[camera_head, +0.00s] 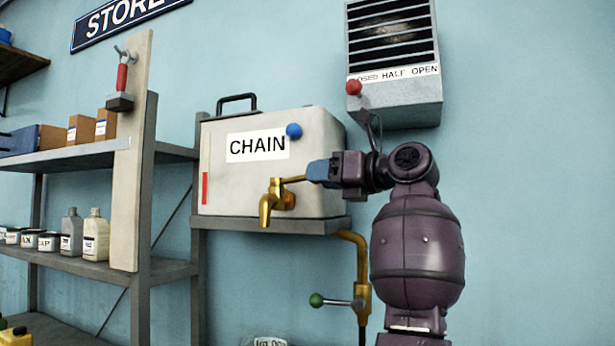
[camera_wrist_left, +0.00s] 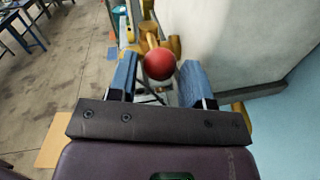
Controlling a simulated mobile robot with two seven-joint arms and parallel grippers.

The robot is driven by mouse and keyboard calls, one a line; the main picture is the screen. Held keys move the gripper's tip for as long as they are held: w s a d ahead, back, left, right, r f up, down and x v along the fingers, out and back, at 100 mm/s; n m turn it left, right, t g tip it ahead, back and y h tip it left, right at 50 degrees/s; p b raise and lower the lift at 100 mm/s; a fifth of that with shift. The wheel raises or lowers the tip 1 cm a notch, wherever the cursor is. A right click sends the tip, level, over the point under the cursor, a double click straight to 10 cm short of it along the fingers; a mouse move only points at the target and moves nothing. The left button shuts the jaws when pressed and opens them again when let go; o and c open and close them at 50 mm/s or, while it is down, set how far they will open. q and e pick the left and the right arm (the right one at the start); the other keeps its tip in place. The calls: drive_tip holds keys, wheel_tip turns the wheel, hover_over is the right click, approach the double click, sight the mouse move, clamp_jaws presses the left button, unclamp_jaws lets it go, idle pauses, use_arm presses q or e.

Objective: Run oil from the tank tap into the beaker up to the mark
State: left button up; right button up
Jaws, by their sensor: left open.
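The cream tank (camera_head: 222,180) marked CHAIN stands on a grey wall shelf. Its brass tap (camera_head: 270,203) points down at the front, with a brass lever (camera_head: 292,179) running right to my left gripper (camera_head: 316,171). The blue fingers are open at the lever's end. In the left wrist view a red ball knob (camera_wrist_left: 160,64) shows between the open fingers, with brass behind it; I cannot tell whether they touch it. A pale labelled vessel (camera_head: 268,341), perhaps the beaker, is cut off at the bottom edge below the tap. Its mark and any oil are hidden.
A brass pipe (camera_head: 362,275) with a green-knobbed lever (camera_head: 316,299) runs below the tank shelf. A vent box (camera_head: 400,100) with a red-knobbed lever (camera_head: 353,87) hangs above my arm. Shelving (camera_head: 100,155) with bottles and boxes stands left. A blue ball (camera_head: 293,131) is on the tank front.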

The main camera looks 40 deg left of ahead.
sight(303, 176)
use_arm(q)
drive_tip(key=shift+a, duration=1.95)
drive_tip(key=shift+s, duration=0.1)
clamp_jaws()
